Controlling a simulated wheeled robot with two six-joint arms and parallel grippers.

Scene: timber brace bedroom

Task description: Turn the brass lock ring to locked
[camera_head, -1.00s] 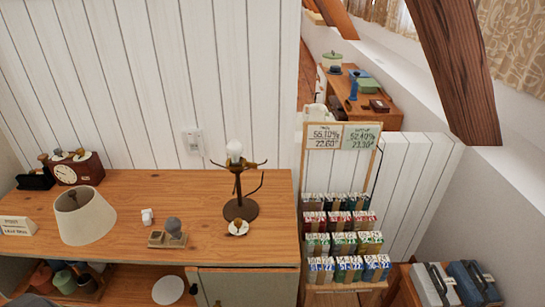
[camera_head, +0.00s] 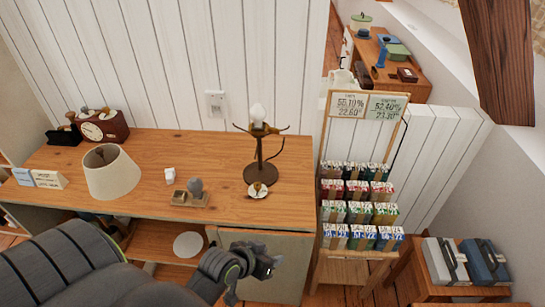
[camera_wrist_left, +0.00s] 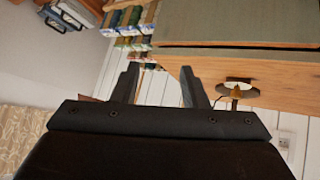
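A table lamp (camera_head: 262,150) with a bare bulb, dark stem and round base stands upright at the right end of the wooden counter (camera_head: 150,145). Brass-coloured parts show just below its bulb; I cannot tell which is the lock ring or how it is turned. A small brass-coloured piece (camera_head: 258,188) sits on a white dish before the lamp base, and it also shows in the left wrist view (camera_wrist_left: 236,93). My left gripper (camera_head: 270,268) is in front of the cabinet, below the counter edge, apart from the lamp. Its fingers (camera_wrist_left: 160,70) are open and empty.
A cream lampshade (camera_head: 111,175), a small white block (camera_head: 169,176) and a wooden holder (camera_head: 188,201) with a grey knob stand left of the lamp. A clock (camera_head: 102,127) is farther back. A rack of small boxes (camera_head: 358,205) stands right of the counter.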

